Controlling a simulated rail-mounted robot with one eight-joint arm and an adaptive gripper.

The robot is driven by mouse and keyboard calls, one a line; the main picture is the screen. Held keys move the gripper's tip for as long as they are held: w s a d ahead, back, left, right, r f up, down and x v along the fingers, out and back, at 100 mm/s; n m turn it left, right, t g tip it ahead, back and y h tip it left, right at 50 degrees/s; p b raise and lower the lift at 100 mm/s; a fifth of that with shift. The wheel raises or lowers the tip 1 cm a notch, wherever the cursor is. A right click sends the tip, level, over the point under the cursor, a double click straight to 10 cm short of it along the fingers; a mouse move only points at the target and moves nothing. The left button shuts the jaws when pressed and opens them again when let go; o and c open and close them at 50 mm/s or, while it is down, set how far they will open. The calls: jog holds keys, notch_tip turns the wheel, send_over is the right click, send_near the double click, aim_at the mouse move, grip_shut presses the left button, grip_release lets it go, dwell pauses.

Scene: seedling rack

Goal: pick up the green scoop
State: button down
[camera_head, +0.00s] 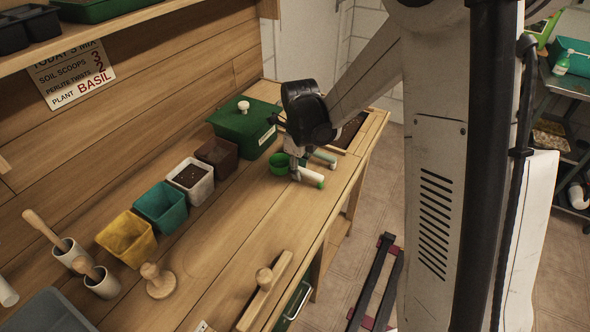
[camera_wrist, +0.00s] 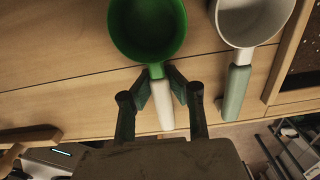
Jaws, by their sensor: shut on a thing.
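The green scoop (camera_wrist: 147,28) has a round green cup and a pale handle. In the wrist view its cup is at the top centre and its handle runs down between my fingers. My gripper (camera_wrist: 163,100) is shut on this handle, close to the cup. In the head view the green scoop (camera_head: 279,163) shows near the bench's right edge, partly hidden by my gripper (camera_head: 295,172). I cannot tell whether the scoop is on the bench top or slightly above it.
A white scoop with a pale green handle (camera_wrist: 237,90) lies just right of the green one. A green lidded box (camera_head: 243,128) and a soil bin (camera_head: 350,130) stand behind. Several coloured pots, including a yellow one (camera_head: 127,239), line the bench. A wooden tool (camera_head: 264,290) lies in front.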

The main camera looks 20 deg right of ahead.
jog(key=shift+r, duration=0.55)
notch_tip(320, 180, up, 3)
jog(key=shift+f, duration=0.15)
jog(key=s+a+r, duration=0.5)
jog(key=a+r, duration=0.2)
jog(key=a, duration=0.3)
jog(key=shift+s+p, duration=0.3)
jog(key=shift+s, duration=0.1)
jog(key=shift+r, duration=0.1)
jog(key=c, duration=2.3)
grip_release()
grip_shut()
